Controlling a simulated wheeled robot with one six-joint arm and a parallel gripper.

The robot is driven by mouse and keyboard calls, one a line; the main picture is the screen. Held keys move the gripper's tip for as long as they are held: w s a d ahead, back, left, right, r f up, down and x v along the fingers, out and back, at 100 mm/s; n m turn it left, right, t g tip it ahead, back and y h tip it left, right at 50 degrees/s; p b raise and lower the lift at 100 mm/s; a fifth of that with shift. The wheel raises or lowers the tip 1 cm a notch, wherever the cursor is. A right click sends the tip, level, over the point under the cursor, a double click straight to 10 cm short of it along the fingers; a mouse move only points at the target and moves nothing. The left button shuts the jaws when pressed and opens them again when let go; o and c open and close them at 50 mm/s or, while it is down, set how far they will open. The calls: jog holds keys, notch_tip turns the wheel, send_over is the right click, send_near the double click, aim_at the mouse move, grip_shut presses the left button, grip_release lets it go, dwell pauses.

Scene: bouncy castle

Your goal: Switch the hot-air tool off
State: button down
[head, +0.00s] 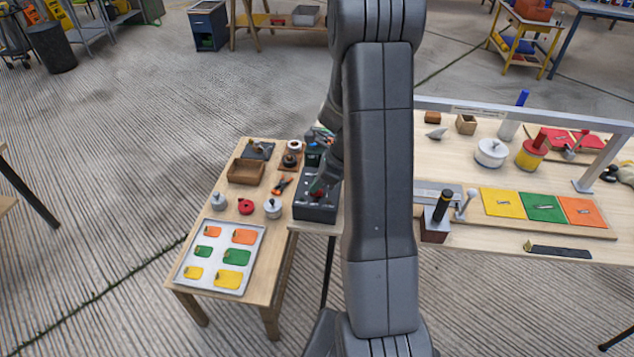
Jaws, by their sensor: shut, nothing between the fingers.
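My gripper (320,186) is small and partly hidden by my own arm. It is shut and empty, low over a dark box (315,213) with small fittings on its top, at the right end of the left wooden table. A bit of red shows by the fingertips; I cannot tell whether they touch it.
The left table (262,290) holds a tray of coloured cards (208,285), small pots, a wooden box (246,171) and orange-handled pliers (282,186). The right bench (470,243) has coloured mats, jars and a grey overhead frame (592,165). Open floor lies left.

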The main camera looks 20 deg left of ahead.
jog(key=shift+d, duration=0.2)
jog(key=shift+w+d, duration=0.15)
jog(key=shift+d, duration=0.45)
jog(key=v, duration=1.3)
jog(key=shift+d+r, duration=0.15)
jog(key=shift+r, duration=0.2)
jog(key=shift+f, duration=0.1)
